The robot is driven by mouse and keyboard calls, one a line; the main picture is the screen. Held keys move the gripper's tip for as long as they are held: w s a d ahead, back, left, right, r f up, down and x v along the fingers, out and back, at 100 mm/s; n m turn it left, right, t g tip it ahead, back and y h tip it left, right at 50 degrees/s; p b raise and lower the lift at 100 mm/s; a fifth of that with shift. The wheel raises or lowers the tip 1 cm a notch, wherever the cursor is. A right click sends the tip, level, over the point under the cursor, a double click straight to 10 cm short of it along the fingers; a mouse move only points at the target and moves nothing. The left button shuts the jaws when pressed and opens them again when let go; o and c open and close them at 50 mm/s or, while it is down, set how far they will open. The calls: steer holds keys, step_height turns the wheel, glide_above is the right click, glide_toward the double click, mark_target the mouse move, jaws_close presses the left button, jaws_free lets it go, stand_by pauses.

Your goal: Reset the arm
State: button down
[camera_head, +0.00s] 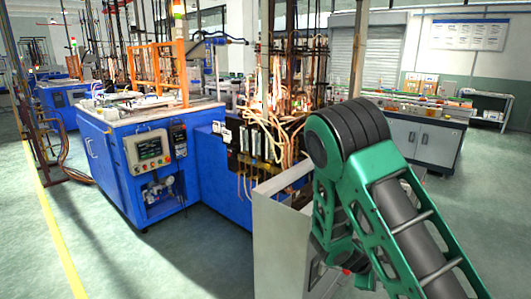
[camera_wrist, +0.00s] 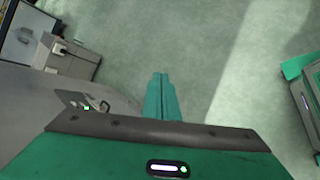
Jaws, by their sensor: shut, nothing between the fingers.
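My gripper (camera_wrist: 160,82) shows in the wrist view as two narrow green fingers side by side, shut with nothing between them. It is over bare grey-green floor. In the head view my green and black arm is folded at the right front, and the gripper itself cannot be made out there.
A blue flame sealing machine (camera_head: 133,165) with a control panel (camera_head: 148,148) stands left of the arm. A grey cabinet panel (camera_head: 280,240) stands close beside the arm. A grey workbench (camera_head: 420,137) is behind. Open floor (camera_head: 115,255) lies at the front left.

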steer(key=s+d+r+m+g+y, duration=0.25)
steer(key=s+r+m, duration=0.45)
steer(key=s+r, duration=0.35)
steer(key=s+d+r+m+g+y, duration=0.1)
steer(key=s+d+r+m+y, duration=0.25)
steer(key=s+r+m, duration=0.7)
steer(key=s+a+r+y, duration=0.1)
steer(key=s, duration=0.5)
steer(key=s+a+r+m+y, duration=0.1)
steer(key=s+a+r, duration=0.1)
steer(key=s, duration=0.4)
steer(key=shift+y, duration=0.3)
steer(key=shift+r+t, duration=0.1)
steer(key=shift+t, duration=0.15)
steer(key=shift+w+f, duration=0.25)
steer(key=shift+w, duration=0.3)
